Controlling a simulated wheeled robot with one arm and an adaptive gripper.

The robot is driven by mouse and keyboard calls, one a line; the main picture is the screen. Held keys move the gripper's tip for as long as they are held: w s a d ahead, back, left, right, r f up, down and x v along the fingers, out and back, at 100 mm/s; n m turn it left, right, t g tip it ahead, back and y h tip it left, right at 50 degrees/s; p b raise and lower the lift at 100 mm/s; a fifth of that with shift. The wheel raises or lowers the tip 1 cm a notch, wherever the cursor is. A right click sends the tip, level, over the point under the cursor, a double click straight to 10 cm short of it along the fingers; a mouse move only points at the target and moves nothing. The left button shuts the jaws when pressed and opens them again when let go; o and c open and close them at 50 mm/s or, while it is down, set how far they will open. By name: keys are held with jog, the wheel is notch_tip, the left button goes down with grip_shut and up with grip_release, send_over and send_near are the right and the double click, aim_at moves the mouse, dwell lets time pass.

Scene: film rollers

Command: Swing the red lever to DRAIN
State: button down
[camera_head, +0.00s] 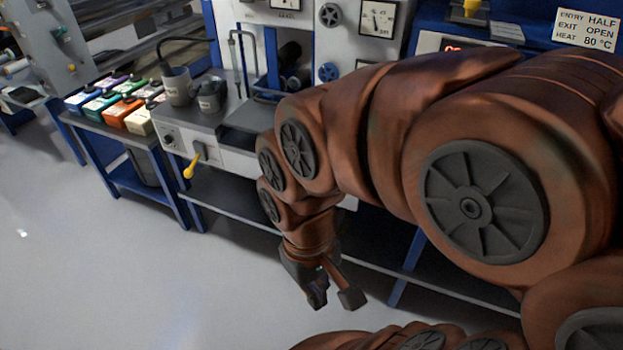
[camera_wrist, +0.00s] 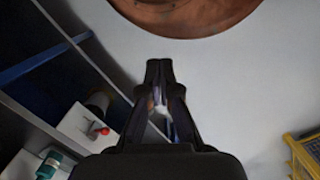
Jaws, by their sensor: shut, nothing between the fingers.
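A small red knob (camera_wrist: 103,131), which looks like the end of the red lever, stands out from a white housing (camera_wrist: 80,124) at the lower left of the wrist view. Its shaft and any DRAIN marking are too small to read. In the head view I cannot make out the red lever; my arm covers much of the bench there. My gripper (camera_head: 317,299) hangs low in front of the bench, pointing down over the floor. In the wrist view its fingertips (camera_wrist: 158,68) meet, with nothing between them, apart from the red knob.
A yellow-handled lever (camera_head: 190,166) sticks out from the bench's white front panel. Coloured containers (camera_head: 121,111) stand on a side table at the left. A blue-framed lower shelf (camera_head: 235,200) runs beneath the bench. A yellow rack (camera_wrist: 304,150) is at the wrist view's right edge. Floor in front is clear.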

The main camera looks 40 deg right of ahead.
jog(key=w+d+f+n+t+y+b, duration=0.1)
jog(key=w+d+n+y+b, duration=0.2)
jog(key=w, duration=0.8)
jog(key=w+d+f+n+t+y+b, duration=0.15)
jog(key=w+b, duration=0.35)
jog(key=w, duration=0.7)
jog(key=w+d+f+t+b, duration=0.1)
jog(key=w+d+f+b, duration=0.1)
jog(key=d, duration=0.6)
jog(key=w+d+f+t+b, duration=0.2)
jog(key=w+d, duration=0.3)
jog(key=d, duration=0.4)
jog(key=w+d+f+n+t+b, duration=0.1)
jog(key=w+d, duration=0.3)
jog(key=d, duration=0.4)
jog(key=shift+d+f+y+b, duration=0.3)
jog(key=shift+f+y+b, duration=0.05)
jog(key=shift+f+b, duration=0.15)
jog(key=shift+w+a, duration=0.1)
